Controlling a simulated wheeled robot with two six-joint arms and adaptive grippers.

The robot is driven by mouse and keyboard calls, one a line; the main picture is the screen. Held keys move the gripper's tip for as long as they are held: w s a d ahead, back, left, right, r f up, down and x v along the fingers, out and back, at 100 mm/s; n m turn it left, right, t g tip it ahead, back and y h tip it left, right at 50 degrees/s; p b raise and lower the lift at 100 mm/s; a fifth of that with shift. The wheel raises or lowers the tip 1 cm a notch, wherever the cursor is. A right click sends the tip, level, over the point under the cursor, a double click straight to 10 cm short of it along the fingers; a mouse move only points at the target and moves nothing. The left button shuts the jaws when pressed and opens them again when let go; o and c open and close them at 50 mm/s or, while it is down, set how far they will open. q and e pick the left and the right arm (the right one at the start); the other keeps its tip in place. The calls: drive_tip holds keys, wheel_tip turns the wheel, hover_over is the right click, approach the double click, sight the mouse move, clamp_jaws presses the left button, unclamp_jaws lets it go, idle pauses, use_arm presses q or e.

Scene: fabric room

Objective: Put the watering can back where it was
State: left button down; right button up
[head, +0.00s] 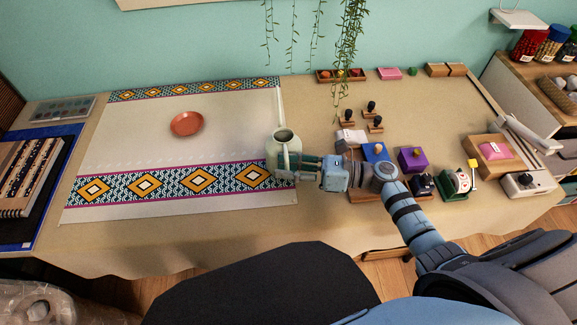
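The pale green watering can (271,152) is upright at the right edge of the patterned cloth (140,150), its long thin spout pointing to the back and its handle toward the front. My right gripper (292,167) reaches in from the right, with its fingers at the can's handle side. The fingers overlap the handle in the picture, so I cannot tell whether they are closed on it. I also cannot tell whether the can's base touches the table. A round terracotta saucer (187,124) lies empty on the cloth, left of the can. My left gripper is out of view.
Stamps (376,126), a purple box (412,160) and other small items crowd the table around and right of my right forearm. Hanging vines (350,40) come down behind the can. The cloth around the saucer is clear.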

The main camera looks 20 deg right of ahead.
drive_tip(key=shift+r, duration=0.1)
drive_tip(key=b+v, duration=0.1)
drive_tip(key=v, duration=1.1)
drive_tip(key=shift+r, duration=0.1)
